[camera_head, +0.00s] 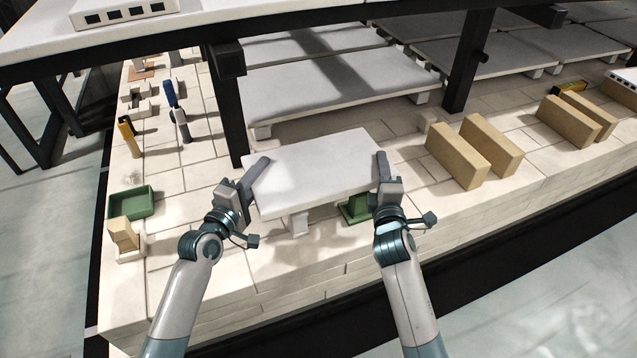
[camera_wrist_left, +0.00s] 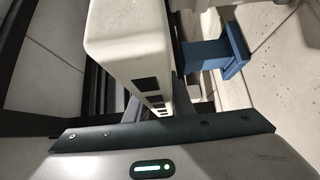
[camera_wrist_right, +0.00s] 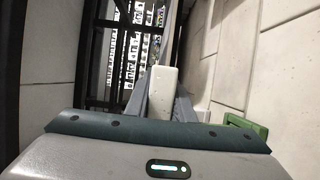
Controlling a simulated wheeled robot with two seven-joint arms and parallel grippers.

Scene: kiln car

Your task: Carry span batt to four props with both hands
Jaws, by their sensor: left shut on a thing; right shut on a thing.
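The span batt (camera_head: 318,170) is a flat pale slab in front of the lower shelves in the head view. My left gripper (camera_head: 254,176) is shut on its left end. My right gripper (camera_head: 383,167) is shut on its right end; the batt's narrow edge (camera_wrist_right: 162,90) lies between the fingers in the right wrist view. A pale prop (camera_head: 298,222) shows under the batt's front edge. I cannot tell whether they touch. Any other props under the batt are hidden. In the left wrist view a pale slab (camera_wrist_left: 125,45) with dark square holes runs between the fingers.
A green tray (camera_head: 132,201) and tan block (camera_head: 123,232) are at left. Tan bricks (camera_head: 458,155) stand at right. A black post (camera_head: 228,115) rises behind the batt; an upper shelf (camera_head: 300,16) overhangs.

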